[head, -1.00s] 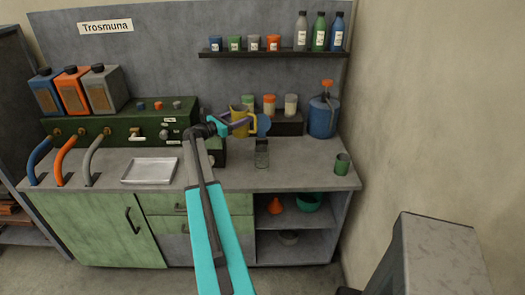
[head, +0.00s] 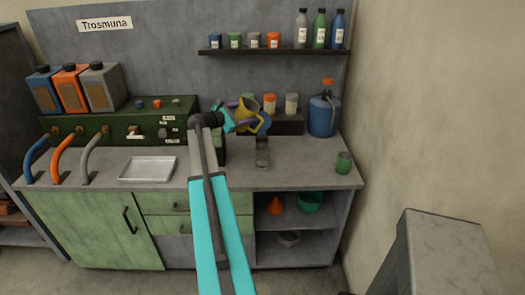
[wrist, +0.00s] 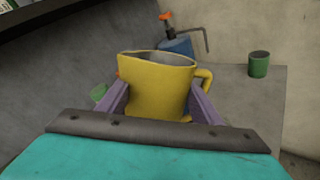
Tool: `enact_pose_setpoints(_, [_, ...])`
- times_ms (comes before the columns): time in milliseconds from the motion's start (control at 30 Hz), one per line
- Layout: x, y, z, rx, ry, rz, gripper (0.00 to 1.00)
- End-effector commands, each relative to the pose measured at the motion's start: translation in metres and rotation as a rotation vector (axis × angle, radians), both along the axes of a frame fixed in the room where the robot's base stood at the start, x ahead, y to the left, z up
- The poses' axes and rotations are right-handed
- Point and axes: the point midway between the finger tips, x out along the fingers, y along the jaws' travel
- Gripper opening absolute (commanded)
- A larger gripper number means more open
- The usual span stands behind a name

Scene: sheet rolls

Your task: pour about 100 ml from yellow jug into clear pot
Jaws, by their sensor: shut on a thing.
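The yellow jug (head: 247,105) is held in the air above the counter, tilted to the right in the head view. It fills the middle of the wrist view (wrist: 155,85), with its handle at the right. My gripper (head: 246,117) is shut on the jug, one purple finger on each side of it (wrist: 160,102). The clear pot (head: 262,153) stands upright on the counter, below and slightly right of the jug. I see no stream between them. The liquid levels in jug and pot cannot be made out.
A dark step with orange-lidded (head: 269,103) and white-lidded jars (head: 291,103) is behind the pot. A blue pump container (head: 322,117) and green cup (head: 343,163) stand to the right. A metal tray (head: 148,169) lies left. The counter around the pot is clear.

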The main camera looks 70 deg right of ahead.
Motion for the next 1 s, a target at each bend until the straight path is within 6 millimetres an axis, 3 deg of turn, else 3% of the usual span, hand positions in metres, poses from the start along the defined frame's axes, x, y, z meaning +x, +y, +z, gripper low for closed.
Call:
enact_pose_setpoints(167, [-0.012, 0.003, 0.007, -0.024, -0.113, -0.002, 0.25])
enact_pose_setpoints(400, [-0.015, 0.003, -0.003, -0.052, -0.266, -0.002, 0.25])
enact_pose_setpoints(633, [-0.016, 0.002, -0.028, -0.079, -0.413, -0.002, 0.25])
enact_pose_setpoints(1000, [-0.018, 0.002, -0.024, -0.115, -0.606, -0.001, 0.25])
